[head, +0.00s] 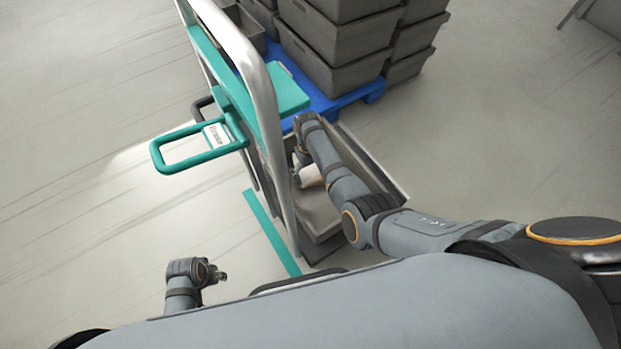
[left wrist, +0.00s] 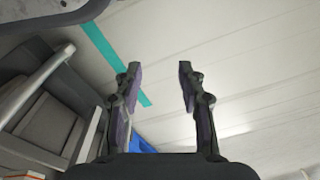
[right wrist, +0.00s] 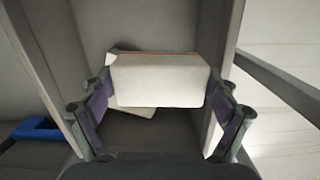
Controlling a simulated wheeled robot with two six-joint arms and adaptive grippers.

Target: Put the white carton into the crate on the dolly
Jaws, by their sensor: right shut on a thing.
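The white carton (right wrist: 160,82) is between the fingers of my right gripper (right wrist: 160,105) in the right wrist view, and the gripper is shut on it. It is inside or just over the grey crate (head: 320,218); I cannot tell whether it touches the floor of the crate. In the head view a small part of the carton (head: 311,177) shows beside my right arm, which hides much of the crate. Other pale pieces show under and beside the carton in the right wrist view. My left gripper (left wrist: 160,72) is open and empty over the floor.
A silver tubular handle (head: 268,110) with teal parts rises at the crate's left side. A teal loop (head: 170,157) with a label sticks out left. Stacked grey crates (head: 335,65) stand on a blue pallet (head: 350,98) behind. The floor at left is clear.

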